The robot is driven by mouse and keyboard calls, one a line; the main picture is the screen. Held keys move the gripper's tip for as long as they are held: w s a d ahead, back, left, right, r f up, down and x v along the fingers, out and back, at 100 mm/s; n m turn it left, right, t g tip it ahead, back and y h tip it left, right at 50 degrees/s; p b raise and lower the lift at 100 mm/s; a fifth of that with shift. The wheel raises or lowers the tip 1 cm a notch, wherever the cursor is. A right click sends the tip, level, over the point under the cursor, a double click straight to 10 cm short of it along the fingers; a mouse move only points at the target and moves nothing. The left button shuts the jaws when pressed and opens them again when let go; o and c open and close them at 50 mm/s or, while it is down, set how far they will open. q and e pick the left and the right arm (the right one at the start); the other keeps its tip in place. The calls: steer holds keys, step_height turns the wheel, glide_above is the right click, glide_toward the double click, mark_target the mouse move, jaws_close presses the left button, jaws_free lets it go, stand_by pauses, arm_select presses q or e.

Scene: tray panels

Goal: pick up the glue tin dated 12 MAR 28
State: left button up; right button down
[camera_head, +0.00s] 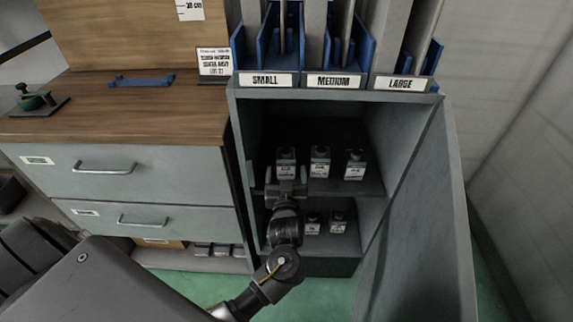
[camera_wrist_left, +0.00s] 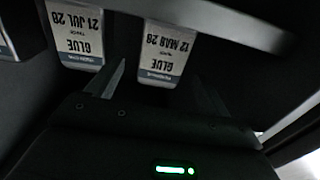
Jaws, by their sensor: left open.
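The glue tin dated 12 MAR 28 shows upside down in the left wrist view (camera_wrist_left: 165,52), its white label readable. In the head view it appears to be the leftmost tin (camera_head: 286,157) on the cabinet's upper shelf. My left gripper (camera_head: 286,184) is open and empty in front of it. In the left wrist view the gap between the two fingers (camera_wrist_left: 160,85) lines up with this tin; I cannot tell whether the fingertips reach past its front. The glue tin dated 21 JUL 28 (camera_wrist_left: 78,35) stands beside it. My right gripper is not in view.
Another tin (camera_head: 355,164) stands on the right of the upper shelf (camera_head: 370,187). More tins (camera_head: 338,222) stand on the lower shelf. The cabinet door (camera_head: 415,220) hangs open at the right; the drawer unit (camera_head: 130,180) is at the left.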

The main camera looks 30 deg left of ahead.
mark_target(286, 168)
arm_select(q)
steer(key=shift+w+a, duration=0.2)
steer(key=shift+w, duration=0.2)
steer(key=shift+w+a, duration=0.25)
steer(key=shift+w, duration=0.1)
steer(key=x, duration=0.3)
steer(key=shift+w+a+b, duration=0.15)
steer(key=shift+w+b, duration=0.15)
steer(key=shift+w, duration=0.05)
steer(key=shift+w+a, duration=0.15)
steer(key=shift+w, duration=0.15)
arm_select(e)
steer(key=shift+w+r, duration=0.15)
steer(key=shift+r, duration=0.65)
arm_select(q)
steer(key=shift+c, duration=1.3)
steer(key=c, duration=0.9)
steer(key=shift+c, duration=0.6)
